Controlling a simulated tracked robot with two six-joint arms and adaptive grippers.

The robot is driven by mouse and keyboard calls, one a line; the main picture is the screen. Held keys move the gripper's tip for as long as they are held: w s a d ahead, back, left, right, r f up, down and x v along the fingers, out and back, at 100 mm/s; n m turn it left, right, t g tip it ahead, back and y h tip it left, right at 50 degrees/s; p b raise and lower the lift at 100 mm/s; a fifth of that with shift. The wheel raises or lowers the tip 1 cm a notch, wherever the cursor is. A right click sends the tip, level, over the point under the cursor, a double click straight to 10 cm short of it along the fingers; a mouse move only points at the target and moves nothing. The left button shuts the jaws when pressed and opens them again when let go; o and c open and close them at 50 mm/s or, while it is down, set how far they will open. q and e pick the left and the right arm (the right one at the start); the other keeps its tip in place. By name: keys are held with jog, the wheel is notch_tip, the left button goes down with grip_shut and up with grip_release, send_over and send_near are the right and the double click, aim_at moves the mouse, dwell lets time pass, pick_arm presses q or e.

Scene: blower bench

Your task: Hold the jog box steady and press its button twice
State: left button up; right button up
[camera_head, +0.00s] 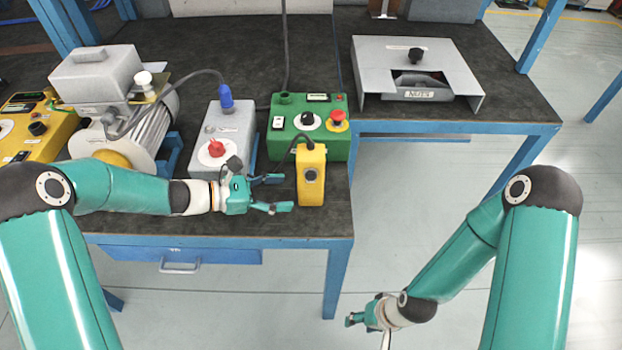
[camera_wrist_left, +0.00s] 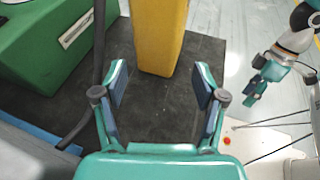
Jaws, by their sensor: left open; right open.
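A green control box (camera_head: 309,147) with a red knob stands right behind the jog box. A grey switch box (camera_head: 224,128) with a red handle, and a motor blower (camera_head: 140,128), stand to the left. A grey metal housing (camera_head: 410,75) sits at the right. The bench front edge is close.

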aim_at(306, 192)
pick_arm(q)
jog(key=b+x, duration=0.2)
jog(key=x, duration=0.3)
jog(key=shift+f, duration=0.15)
jog(key=shift+x, duration=0.8)
pick_arm(e)
jog(key=shift+f, duration=1.45)
pick_arm(q)
jog(key=c, duration=0.7)
pick_arm(e)
grip_shut()
